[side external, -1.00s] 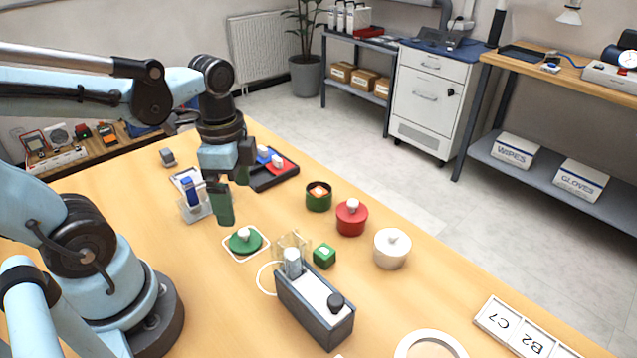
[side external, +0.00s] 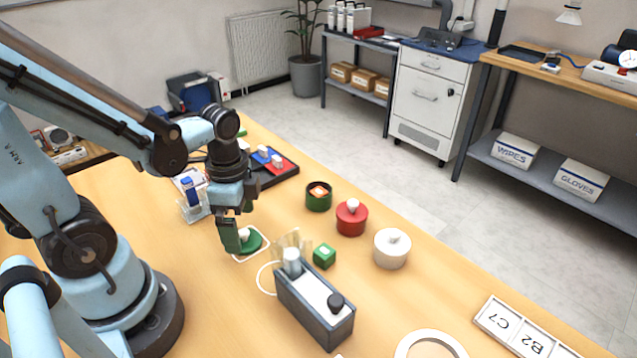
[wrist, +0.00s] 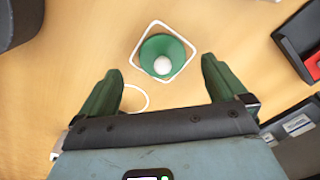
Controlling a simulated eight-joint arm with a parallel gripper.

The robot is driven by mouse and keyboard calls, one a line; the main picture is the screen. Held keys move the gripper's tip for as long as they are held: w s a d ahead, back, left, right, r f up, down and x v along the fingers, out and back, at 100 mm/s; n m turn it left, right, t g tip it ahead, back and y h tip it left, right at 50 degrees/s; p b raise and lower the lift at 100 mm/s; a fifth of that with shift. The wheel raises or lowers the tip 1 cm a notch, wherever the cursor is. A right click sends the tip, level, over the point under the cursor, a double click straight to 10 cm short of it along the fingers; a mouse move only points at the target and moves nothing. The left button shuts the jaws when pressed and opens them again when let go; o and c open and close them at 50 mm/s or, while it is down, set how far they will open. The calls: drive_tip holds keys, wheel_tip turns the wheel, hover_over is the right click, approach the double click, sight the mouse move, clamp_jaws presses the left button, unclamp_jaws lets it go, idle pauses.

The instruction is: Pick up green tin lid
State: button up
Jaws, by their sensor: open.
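The green tin lid (side external: 254,243) lies flat inside a white square outline on the table, with a white knob on top. In the side external view my gripper partly covers its left side. In the wrist view the lid (wrist: 176,48) shows whole, ahead of the fingertips and roughly midway between them. My gripper (wrist: 161,78) is open and empty, its two green fingers wide apart. It also shows in the side external view (side external: 236,232), low by the lid. Whether a finger touches the lid cannot be told.
A grey device (side external: 315,305) with a clear guard stands to the right of the lid, beside a green cube (side external: 324,256). An open green tin (side external: 318,197), a red tin (side external: 351,220) and a white tin (side external: 391,250) stand beyond. A dark tray (side external: 275,175) lies behind my gripper.

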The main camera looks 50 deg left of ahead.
sight(241, 231)
drive_tip(key=shift+a+f, duration=0.2)
drive_tip(key=shift+f, duration=1.5)
drive_tip(key=c, duration=1.1)
